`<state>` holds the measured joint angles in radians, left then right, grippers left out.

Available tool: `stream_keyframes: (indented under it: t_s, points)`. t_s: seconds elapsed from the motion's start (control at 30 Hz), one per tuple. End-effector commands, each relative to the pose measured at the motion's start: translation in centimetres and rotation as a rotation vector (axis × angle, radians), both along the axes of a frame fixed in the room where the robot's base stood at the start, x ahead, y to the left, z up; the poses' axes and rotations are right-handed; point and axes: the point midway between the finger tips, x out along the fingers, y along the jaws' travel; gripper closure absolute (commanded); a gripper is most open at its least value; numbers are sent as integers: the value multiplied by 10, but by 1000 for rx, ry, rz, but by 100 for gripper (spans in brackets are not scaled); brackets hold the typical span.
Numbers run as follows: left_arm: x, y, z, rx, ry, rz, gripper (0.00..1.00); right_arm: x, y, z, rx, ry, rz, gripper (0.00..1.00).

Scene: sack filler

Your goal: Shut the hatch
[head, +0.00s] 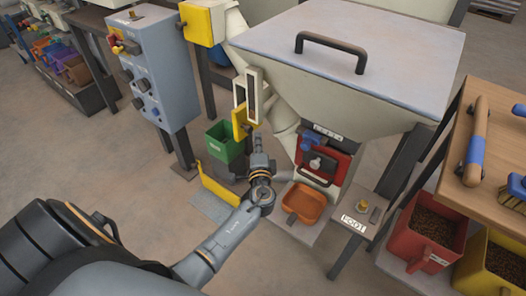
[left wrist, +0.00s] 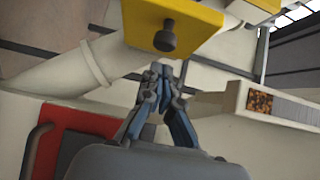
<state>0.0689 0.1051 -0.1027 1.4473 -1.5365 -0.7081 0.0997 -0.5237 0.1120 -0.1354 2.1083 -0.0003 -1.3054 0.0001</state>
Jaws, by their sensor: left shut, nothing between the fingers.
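A yellow panel (head: 239,122) with a dark knob stands beside the pale sloping pipe; it looks like the hatch. In the left wrist view the yellow panel (left wrist: 190,18) is at the top, its knob (left wrist: 165,37) facing me. My left gripper (head: 258,140) is shut and empty, just below and right of the panel in the head view. In the left wrist view its closed fingertips (left wrist: 161,70) lie just below the knob, apparently apart from it. Whether the panel is fully closed I cannot tell. My right gripper is not in view.
The hopper (head: 345,45) with a black-handled lid stands behind. A red gate (head: 322,160) and an orange tray (head: 303,203) are right of my gripper. A green bin (head: 224,142) and grey control box (head: 160,65) are left. Bare floor shows at lower left.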

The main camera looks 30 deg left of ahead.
Motion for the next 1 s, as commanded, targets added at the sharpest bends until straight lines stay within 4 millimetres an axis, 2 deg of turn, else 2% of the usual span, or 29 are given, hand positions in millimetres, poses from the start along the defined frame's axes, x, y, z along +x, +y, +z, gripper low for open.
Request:
stream_keyframes:
  t_s: [0.2,0.77,1.0]
  points:
    - [3,19,0,-1,1,-2,100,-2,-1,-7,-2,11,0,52]
    - [2,23,-1,-1,-1,-14,100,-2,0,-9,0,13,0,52]
    - [-3,35,-2,2,0,-92,100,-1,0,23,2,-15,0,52]
